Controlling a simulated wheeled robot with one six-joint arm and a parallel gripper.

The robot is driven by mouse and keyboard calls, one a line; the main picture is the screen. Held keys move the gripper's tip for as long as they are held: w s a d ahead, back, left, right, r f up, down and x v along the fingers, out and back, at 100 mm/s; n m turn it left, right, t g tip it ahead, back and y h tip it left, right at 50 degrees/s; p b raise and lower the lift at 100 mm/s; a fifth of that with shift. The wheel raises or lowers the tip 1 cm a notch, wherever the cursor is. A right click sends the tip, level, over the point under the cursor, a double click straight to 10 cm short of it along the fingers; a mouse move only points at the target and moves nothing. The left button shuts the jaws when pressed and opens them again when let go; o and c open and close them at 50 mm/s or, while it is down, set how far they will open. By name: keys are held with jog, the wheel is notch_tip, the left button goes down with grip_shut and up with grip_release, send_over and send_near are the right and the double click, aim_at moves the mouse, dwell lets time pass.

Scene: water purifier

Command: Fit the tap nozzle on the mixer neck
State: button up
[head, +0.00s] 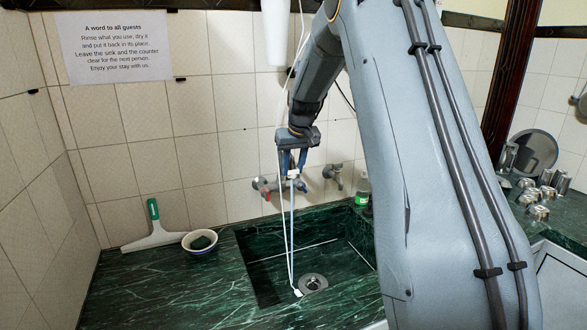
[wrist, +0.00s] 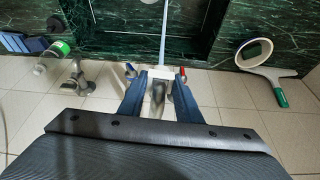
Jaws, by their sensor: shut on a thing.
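My gripper (head: 291,172) points down in front of the tiled wall. Its blue fingers (wrist: 157,78) are shut on the white tap nozzle (head: 293,174), which also shows between the fingertips in the wrist view (wrist: 155,74). Thin white tubes (head: 291,235) run down from the nozzle towards the sink. The wall mixer (head: 268,188), with a red mark on one side, is close behind the fingertips. In the wrist view a metal part, apparently its neck (wrist: 158,94), shows between the fingers. My fingers hide part of the mixer, and I cannot tell whether nozzle and neck touch.
The dark green sink (head: 262,262) lies below. A squeegee (head: 153,230) and a small bowl (head: 200,242) lie on the left counter. Another wall tap (head: 335,174) and a green-labelled bottle (head: 362,188) are to the right. Metal cups (head: 545,190) stand far right.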

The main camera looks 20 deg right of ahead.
jog(key=shift+w, duration=0.1)
jog(key=o, duration=1.1)
jog(key=b+v, duration=0.2)
jog(key=v, duration=0.5)
jog(key=shift+r+b, duration=0.4)
jog(key=s+a+f+g+b, duration=0.1)
jog(key=s+a+f, duration=0.3)
jog(key=s+f, duration=0.3)
jog(key=s+a+f+g+b, duration=0.1)
jog(key=s+a+f, duration=0.4)
jog(key=s, duration=1)
jog(key=s+a+f+g+b, duration=0.1)
jog(key=s+a+f, duration=0.4)
jog(key=s+f, duration=0.4)
jog(key=s, duration=0.3)
jog(key=shift+f+n, duration=0.2)
jog(key=shift+n, duration=0.2)
